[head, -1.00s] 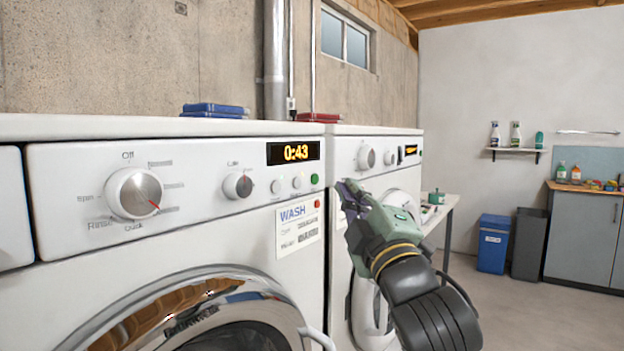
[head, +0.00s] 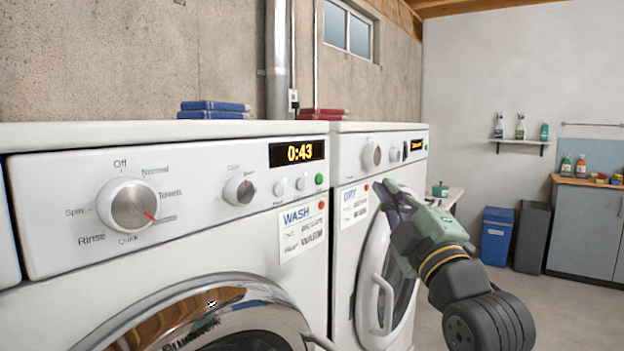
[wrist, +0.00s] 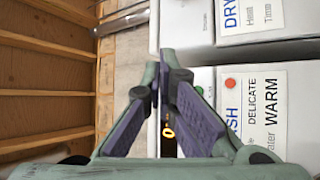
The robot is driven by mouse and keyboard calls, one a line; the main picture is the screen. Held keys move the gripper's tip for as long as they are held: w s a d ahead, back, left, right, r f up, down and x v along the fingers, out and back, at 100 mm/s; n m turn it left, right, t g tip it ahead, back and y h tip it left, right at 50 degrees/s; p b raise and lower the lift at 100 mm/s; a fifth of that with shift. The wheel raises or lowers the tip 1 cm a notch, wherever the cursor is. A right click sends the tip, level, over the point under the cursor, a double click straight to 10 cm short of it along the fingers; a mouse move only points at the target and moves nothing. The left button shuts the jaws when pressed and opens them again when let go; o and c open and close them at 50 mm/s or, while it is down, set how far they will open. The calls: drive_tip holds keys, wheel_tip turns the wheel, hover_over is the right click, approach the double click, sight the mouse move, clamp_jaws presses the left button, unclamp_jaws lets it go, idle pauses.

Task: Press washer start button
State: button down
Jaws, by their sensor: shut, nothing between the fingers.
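The washer (head: 180,262) is the nearer white machine, with a "WASH" label (head: 302,229) below its panel. Its display (head: 297,152) reads 0:43. A round green button (head: 319,179) sits below the display's right end; two pale buttons are to its left. A small red dot is at the label's corner. My gripper (head: 384,190) is shut and empty, in front of the dryer, to the right of the green button and apart from it. In the wrist view the finger tips (wrist: 160,66) show with the washer's label beyond them to the right.
The dryer (head: 345,262) with a "DRY" label stands right of the washer. The washer has a large dial (head: 131,205) and a smaller knob (head: 239,190). Blue (head: 213,108) and red folded items lie on top. Bins stand at the far right, with open floor before them.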

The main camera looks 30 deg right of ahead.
sight(319, 179)
drive_tip(key=w+a+p, duration=0.3)
drive_tip(key=w, duration=0.5)
drive_tip(key=shift+a, duration=0.25)
drive_tip(key=shift+w, duration=0.2)
idle(1.2)
drive_tip(key=shift+w+a, duration=0.15)
drive_tip(key=shift+w, duration=0.15)
